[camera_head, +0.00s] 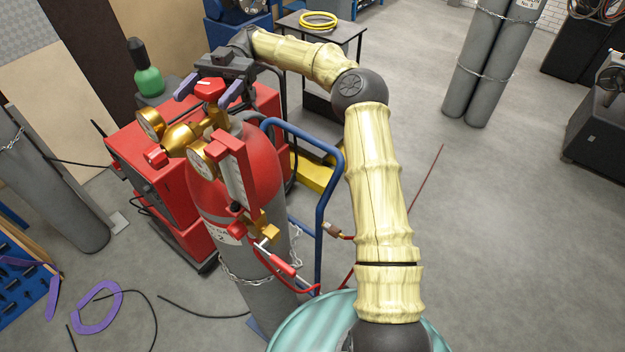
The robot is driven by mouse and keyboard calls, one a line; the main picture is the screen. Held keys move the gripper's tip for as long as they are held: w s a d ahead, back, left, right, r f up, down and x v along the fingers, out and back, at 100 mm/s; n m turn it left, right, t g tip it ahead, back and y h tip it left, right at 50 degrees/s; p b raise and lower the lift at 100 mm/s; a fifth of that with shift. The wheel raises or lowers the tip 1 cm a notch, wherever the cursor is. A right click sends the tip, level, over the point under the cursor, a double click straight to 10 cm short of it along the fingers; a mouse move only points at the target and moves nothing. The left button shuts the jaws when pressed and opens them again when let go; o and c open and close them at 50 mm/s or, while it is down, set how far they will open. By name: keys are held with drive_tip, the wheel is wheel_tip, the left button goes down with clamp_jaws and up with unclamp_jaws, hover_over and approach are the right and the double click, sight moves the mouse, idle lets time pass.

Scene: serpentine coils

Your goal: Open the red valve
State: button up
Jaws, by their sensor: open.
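The red valve (209,88) is a knob with a white mark on top of the brass regulator fitting, above the gas cylinder's red shoulder (262,170). My gripper (202,98) has purple fingers and reaches in from behind the valve. Its fingers are spread, one left and one right of the red knob. I cannot tell whether either finger touches the knob. The gripper body hides part of the area behind the valve. The brass regulator (183,137) with its round gauges (151,124) sits just below.
A blue cart handle (322,190) stands right of the cylinder, and a red machine (160,175) stands behind it. A red torch (280,262) with hose hangs on the front. A table with a yellow coil (318,20) is at the back.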

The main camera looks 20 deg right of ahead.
drive_tip(key=shift+w+a+m+t+y, duration=0.15)
drive_tip(key=shift+w+m+t+y, duration=0.05)
drive_tip(key=shift+m+t+y, duration=0.65)
drive_tip(key=shift+y, duration=0.35)
drive_tip(key=shift+s+a+m+t, duration=0.1)
drive_tip(key=shift+s+m+t, duration=0.1)
drive_tip(key=shift+m+t, duration=0.2)
drive_tip(key=shift+y, duration=0.3)
drive_tip(key=shift+w+m+t+y+b, duration=0.15)
drive_tip(key=shift+m+t+y+b, duration=0.2)
drive_tip(key=shift+t, duration=0.1)
drive_tip(key=shift+m+t+y, duration=0.45)
drive_tip(key=shift+m+t, duration=0.05)
drive_tip(key=shift+t, duration=0.2)
